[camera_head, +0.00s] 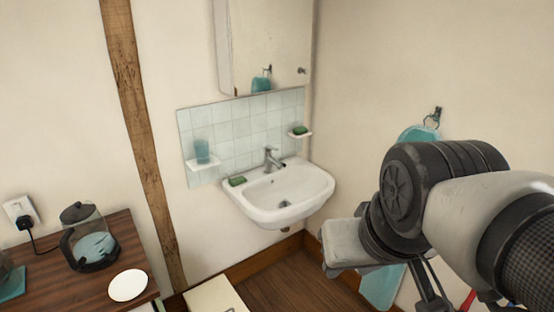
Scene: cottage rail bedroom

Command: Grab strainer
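I cannot make out a strainer in this view. My arm fills the right side and hides part of the wall and floor there. Dark, thin parts at its lower end, probably my gripper (430,288), run down to the bottom edge of the picture. Their tips are cut off, so I cannot tell whether they are open, shut or holding something.
A white sink (285,198) with a tap (272,160) hangs in the corner. A wooden counter (50,285) at the left holds a glass kettle (88,240) and a white disc (128,285). A teal towel (380,288) hangs behind my arm. Some wooden floor (290,280) is clear.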

